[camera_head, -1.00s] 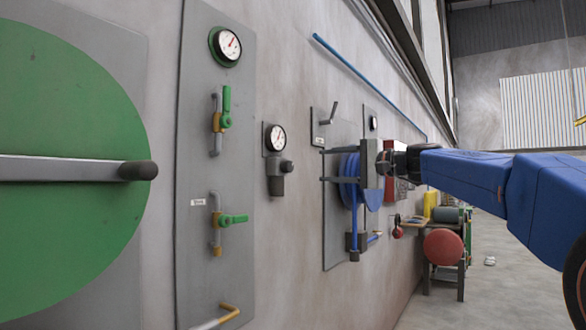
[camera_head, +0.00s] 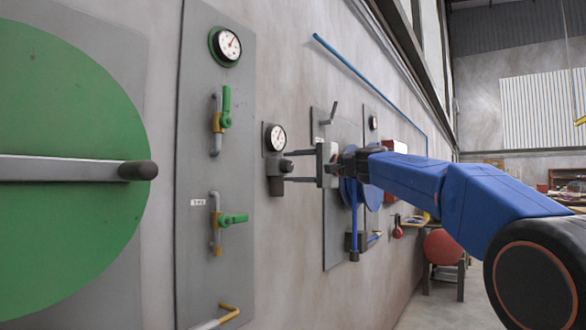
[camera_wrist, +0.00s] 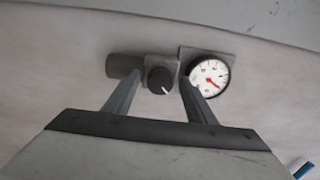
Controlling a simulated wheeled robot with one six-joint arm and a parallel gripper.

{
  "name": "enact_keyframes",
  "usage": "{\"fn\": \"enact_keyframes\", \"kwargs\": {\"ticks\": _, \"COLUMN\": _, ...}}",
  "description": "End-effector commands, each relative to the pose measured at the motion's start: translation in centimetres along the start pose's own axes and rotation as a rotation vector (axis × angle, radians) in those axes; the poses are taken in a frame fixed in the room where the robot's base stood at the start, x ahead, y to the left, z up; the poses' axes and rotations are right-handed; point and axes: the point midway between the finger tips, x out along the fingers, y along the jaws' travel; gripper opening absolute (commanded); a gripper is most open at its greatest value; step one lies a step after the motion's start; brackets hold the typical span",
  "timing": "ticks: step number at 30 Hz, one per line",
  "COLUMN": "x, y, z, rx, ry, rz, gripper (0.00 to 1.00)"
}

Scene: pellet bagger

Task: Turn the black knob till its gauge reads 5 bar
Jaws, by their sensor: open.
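The black knob (camera_wrist: 159,80) sits on a dark regulator body on the wall, with a light pointer line on its face. In the head view the knob (camera_head: 286,165) sticks out from the regulator below its round white gauge (camera_head: 275,137). The gauge (camera_wrist: 210,77) also shows in the wrist view with a red needle; its numbers are too small to read. My gripper (camera_head: 285,167) is open. Its two fingers reach toward the wall, one on each side of the knob. In the wrist view the fingertips (camera_wrist: 160,82) show gaps to the knob. I cannot tell whether either finger touches it.
To the left is a grey panel (camera_head: 212,280) with another gauge (camera_head: 228,45) and green-handled valves (camera_head: 234,219). A red round drum (camera_head: 441,247) stands at the right.

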Motion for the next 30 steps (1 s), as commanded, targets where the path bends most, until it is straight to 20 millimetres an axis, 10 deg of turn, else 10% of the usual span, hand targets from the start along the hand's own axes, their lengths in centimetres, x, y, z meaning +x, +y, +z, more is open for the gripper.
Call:
{"fn": "enact_keyframes", "kwargs": {"ticks": 6, "x": 0.0, "y": 0.01, "z": -0.02, "rx": 0.0, "ry": 0.0, "rz": 0.0, "gripper": 0.48}}
{"fn": "enact_keyframes", "kwargs": {"ticks": 11, "x": -0.02, "y": 0.02, "z": -0.02, "rx": 0.0, "ry": 0.0, "rz": 0.0, "gripper": 0.1}}
{"fn": "enact_keyframes", "kwargs": {"ticks": 30, "x": -0.02, "y": 0.08, "z": -0.03, "rx": -0.221, "ry": 0.0, "rz": 0.001, "gripper": 0.1}}
